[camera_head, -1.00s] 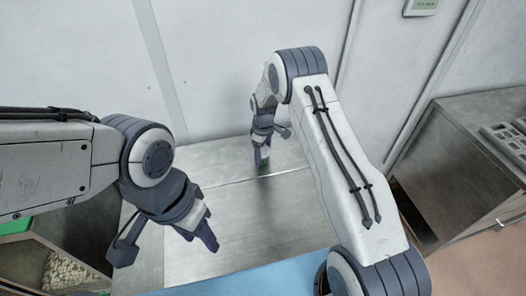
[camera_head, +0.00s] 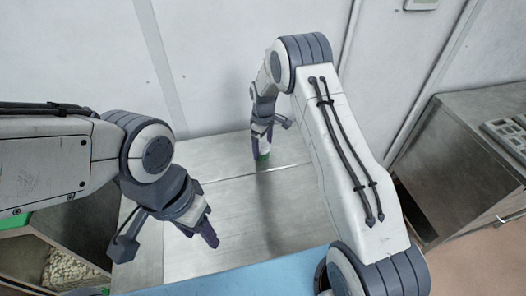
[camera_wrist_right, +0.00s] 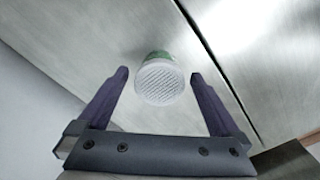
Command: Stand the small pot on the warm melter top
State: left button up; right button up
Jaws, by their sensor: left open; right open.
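The small pot (camera_wrist_right: 160,82) shows in the right wrist view with a pale dimpled round end and a green part behind it. In the head view its green part (camera_head: 263,157) shows at the far side of a brushed metal top (camera_head: 220,250), seemingly standing on it. My right gripper (camera_wrist_right: 160,74) is open, with a finger on either side of the pot and gaps visible on both sides. In the head view the right gripper (camera_head: 262,137) is just above the pot. My left gripper (camera_head: 207,232) is open and empty over the left part of the metal top.
A seam crosses the metal top, and a pale wall (camera_head: 230,60) rises behind it. A blue surface (camera_head: 270,276) lies along the front. A bin of pale pellets (camera_head: 70,270) is at lower left. A metal cabinet (camera_head: 460,150) stands at right.

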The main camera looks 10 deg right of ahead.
aim_at(263, 146)
notch_tip(263, 146, up, 9)
jog(key=b, duration=0.3)
jog(key=s+a+r, duration=0.5)
jog(key=s+a, duration=0.1)
jog(key=s, duration=0.3)
jog(key=s+a+r, duration=0.5)
jog(key=s+a, duration=0.1)
jog(key=s, duration=0.3)
jog(key=s+m+y, duration=0.1)
jog(key=s, duration=1.8)
jog(key=shift+s+d+m, duration=0.25)
jog(key=shift+d+m, duration=0.1)
jog(key=shift+m, duration=0.05)
jog(key=shift+f, duration=0.1)
